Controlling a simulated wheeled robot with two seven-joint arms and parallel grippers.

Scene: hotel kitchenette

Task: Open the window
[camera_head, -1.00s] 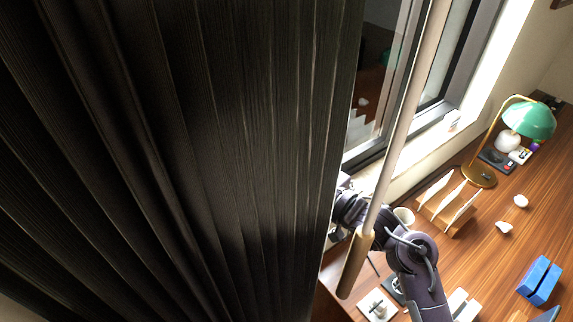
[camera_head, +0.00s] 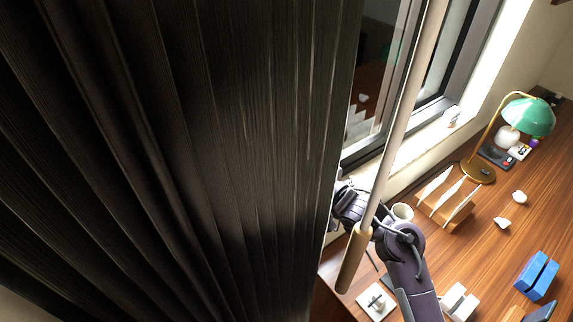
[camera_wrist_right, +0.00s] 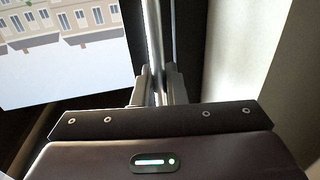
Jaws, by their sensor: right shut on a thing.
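The window (camera_head: 391,75) shows in the head view, with glass in a dark frame, partly covered by a dark curtain (camera_head: 230,120). My right arm reaches past a pale rod to the window's lower left corner; its gripper is mostly hidden behind the curtain's edge. In the right wrist view my right gripper (camera_wrist_right: 158,88) is shut on a thin upright bar (camera_wrist_right: 153,35) of the window. Beside that bar on the left, a building facade (camera_wrist_right: 65,25) shows through an opening or glass; I cannot tell which. My left gripper is not in view.
A long pale rod (camera_head: 400,120) with a wooden grip hangs before the window, passing over my right arm. The wooden desk (camera_head: 490,245) holds a green lamp (camera_head: 527,116), a letter rack (camera_head: 445,200), a cup (camera_head: 402,212) and a blue object (camera_head: 538,275).

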